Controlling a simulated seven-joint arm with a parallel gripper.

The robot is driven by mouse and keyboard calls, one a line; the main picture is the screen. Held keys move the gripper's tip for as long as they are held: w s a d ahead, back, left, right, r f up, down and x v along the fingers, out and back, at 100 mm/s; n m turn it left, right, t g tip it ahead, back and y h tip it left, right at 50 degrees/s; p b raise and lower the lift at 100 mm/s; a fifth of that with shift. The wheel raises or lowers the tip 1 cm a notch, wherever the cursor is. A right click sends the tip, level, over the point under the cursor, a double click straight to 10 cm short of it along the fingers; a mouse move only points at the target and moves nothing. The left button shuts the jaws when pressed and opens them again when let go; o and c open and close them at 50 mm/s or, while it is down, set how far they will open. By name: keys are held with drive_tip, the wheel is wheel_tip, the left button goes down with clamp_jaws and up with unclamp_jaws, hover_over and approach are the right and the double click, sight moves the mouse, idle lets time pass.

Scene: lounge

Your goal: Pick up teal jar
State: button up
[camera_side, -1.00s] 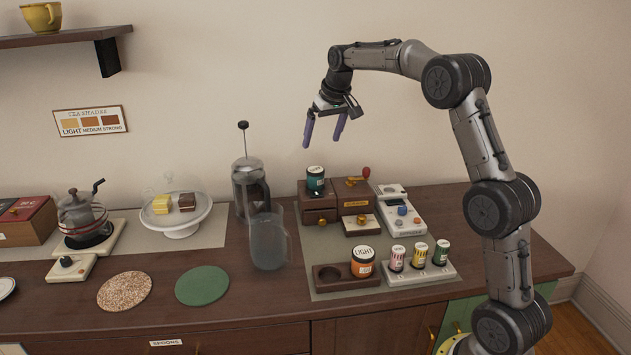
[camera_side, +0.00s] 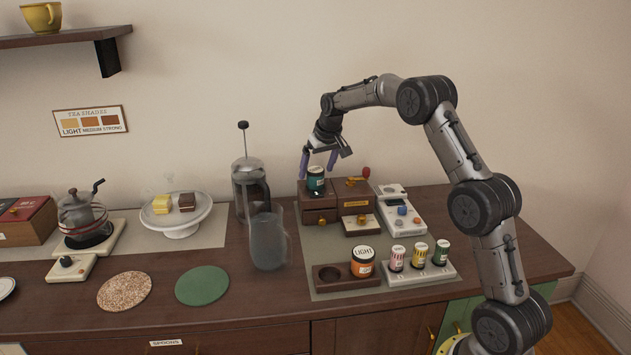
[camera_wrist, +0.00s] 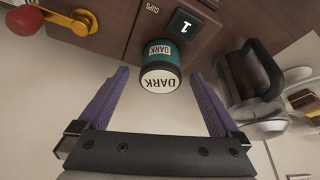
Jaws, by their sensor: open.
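The teal jar (camera_side: 316,183) stands upright on a small dark wooden drawer box (camera_side: 318,204) toward the back of the counter. In the wrist view the teal jar (camera_wrist: 161,67) shows a white lid and a label, both reading "DARK". My gripper (camera_side: 318,169) is open, its purple fingers pointing down close to the jar's top. In the wrist view the fingers of my gripper (camera_wrist: 160,85) lie to either side of the jar, with gaps, and nothing is held.
A second wooden box with a red-knobbed lever (camera_side: 365,172) stands right of the jar. A glass press (camera_side: 250,190) and a clear pitcher (camera_side: 268,242) stand left. An orange jar (camera_side: 362,262) and several small jars sit in front. The wall is close behind.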

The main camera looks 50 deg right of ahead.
drive_tip(key=shift+x, duration=0.85)
drive_tip(key=shift+r, duration=0.1)
clamp_jaws()
